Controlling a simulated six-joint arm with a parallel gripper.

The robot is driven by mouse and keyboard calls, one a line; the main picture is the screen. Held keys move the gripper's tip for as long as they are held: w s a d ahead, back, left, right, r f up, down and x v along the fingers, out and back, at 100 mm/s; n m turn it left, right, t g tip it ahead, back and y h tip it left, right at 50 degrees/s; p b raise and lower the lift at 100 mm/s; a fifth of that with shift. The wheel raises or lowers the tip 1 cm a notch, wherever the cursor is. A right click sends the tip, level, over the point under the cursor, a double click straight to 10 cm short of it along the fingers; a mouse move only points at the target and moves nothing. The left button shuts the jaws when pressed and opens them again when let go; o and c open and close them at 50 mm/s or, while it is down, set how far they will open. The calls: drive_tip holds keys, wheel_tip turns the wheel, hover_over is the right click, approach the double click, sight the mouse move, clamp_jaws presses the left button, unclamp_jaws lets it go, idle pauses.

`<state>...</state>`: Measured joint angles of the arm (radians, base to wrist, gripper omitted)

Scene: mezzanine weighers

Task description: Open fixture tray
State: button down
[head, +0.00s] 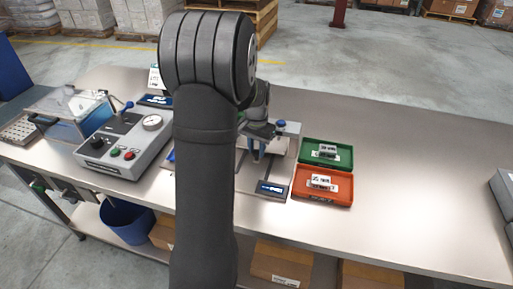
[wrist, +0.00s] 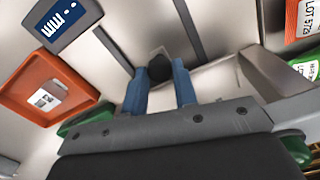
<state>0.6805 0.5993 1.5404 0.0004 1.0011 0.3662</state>
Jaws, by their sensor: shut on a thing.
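The fixture (head: 291,130) is a pale metal unit on the bench, partly hidden behind my arm in the head view. In the wrist view a dark round knob (wrist: 160,66) stands on a pale metal surface, which I take for the fixture tray (wrist: 215,78). My gripper (wrist: 160,88) has two blue fingers, shut on the knob, one on each side. In the head view my gripper (head: 257,150) is low at the fixture, mostly hidden by the arm. How far the tray is open cannot be told.
A green tray (head: 349,163) and an orange-red tray (head: 346,202) with labelled parts lie right of the fixture. A small dark display (head: 271,189) is in front. A grey control box (head: 123,145) with a gauge stands left.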

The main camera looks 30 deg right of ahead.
drive_tip(key=s+a, duration=0.7)
drive_tip(key=shift+s+a, duration=0.25)
drive_tip(key=shift+s, duration=0.05)
drive_tip(key=c, duration=1.1)
unclamp_jaws()
drive_tip(key=shift+c, duration=0.2)
wheel_tip(320, 180, up, 18)
drive_tip(key=shift+f, duration=0.25)
